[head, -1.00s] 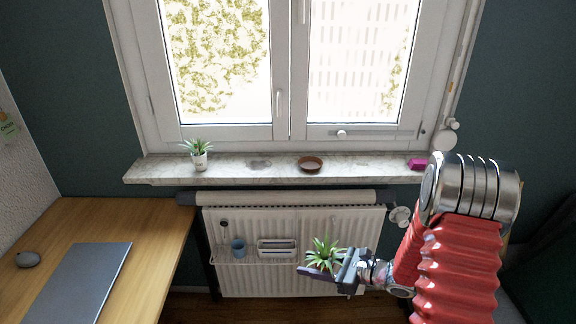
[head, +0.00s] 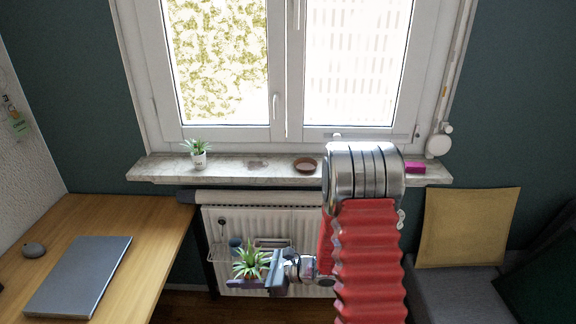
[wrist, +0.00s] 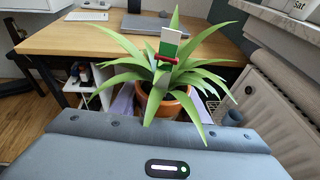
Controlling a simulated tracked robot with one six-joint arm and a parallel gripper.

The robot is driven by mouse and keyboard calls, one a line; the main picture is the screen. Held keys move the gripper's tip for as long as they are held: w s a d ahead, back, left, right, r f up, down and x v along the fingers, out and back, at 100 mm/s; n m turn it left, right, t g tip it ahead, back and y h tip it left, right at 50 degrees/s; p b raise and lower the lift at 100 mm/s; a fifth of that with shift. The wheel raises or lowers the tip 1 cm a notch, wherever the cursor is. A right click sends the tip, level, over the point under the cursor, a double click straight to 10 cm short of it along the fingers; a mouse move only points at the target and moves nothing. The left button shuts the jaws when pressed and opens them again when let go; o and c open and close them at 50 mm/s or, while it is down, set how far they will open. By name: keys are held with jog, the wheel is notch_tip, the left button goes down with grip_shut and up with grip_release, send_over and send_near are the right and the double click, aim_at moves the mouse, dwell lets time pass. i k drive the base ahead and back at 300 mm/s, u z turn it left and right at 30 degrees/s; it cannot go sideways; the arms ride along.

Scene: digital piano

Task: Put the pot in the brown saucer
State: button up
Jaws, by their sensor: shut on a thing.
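The pot (wrist: 180,108) is terracotta and holds a spiky green plant (wrist: 172,75) with a small white, green and red tag, seen in the wrist view. In the head view the plant (head: 250,259) shows, but its pot is mostly hidden. My gripper (head: 262,284) is shut on the pot and holds it in front of the radiator, below the windowsill. The brown saucer (head: 305,165) lies on the windowsill, up and to the right of my gripper in the head view. It looks empty.
A radiator (head: 218,216) with a rack and blue cup stands below. A wooden desk (head: 140,235) with a laptop (head: 80,275) is at left.

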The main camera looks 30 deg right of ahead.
aim_at(305, 167)
jog(key=u, duration=0.2)
jog(key=i, duration=1)
jog(key=z, duration=0.05)
